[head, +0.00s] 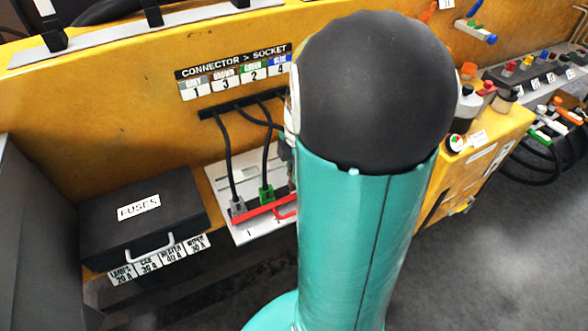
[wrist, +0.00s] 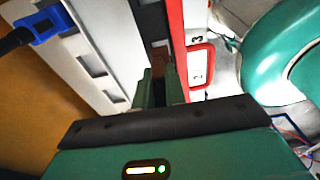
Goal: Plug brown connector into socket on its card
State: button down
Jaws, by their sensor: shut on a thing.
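My gripper (wrist: 160,88) is shut on the brown connector (wrist: 158,58) in the wrist view. Only a small part of the connector shows between the fingers, beside the red bar (wrist: 176,40). I cannot tell whether it sits in a socket. The numbers 3 and 2 show on the white panel past the bar. The card (head: 236,73) pairs grey with 1, brown with 3, green with 2 and blue with 4.
A grey connector (head: 238,207) and a green connector (head: 266,194) stand at the socket panel (head: 247,235), cables rising behind. A blue connector (wrist: 42,24) is at the wrist view's upper left. The red handle (wrist: 208,65) juts out near my fingers. A black fuse box (head: 140,215) stands left.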

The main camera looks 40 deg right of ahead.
jog(key=shift+f, duration=1.3)
jog(key=c, duration=1.4)
grip_release()
jog(key=shift+o, duration=0.2)
jog(key=shift+s, duration=0.1)
notch_tip(320, 180, up, 14)
jog(key=d, duration=0.1)
jog(key=shift+d, duration=0.3)
jog(key=shift+f, duration=0.15)
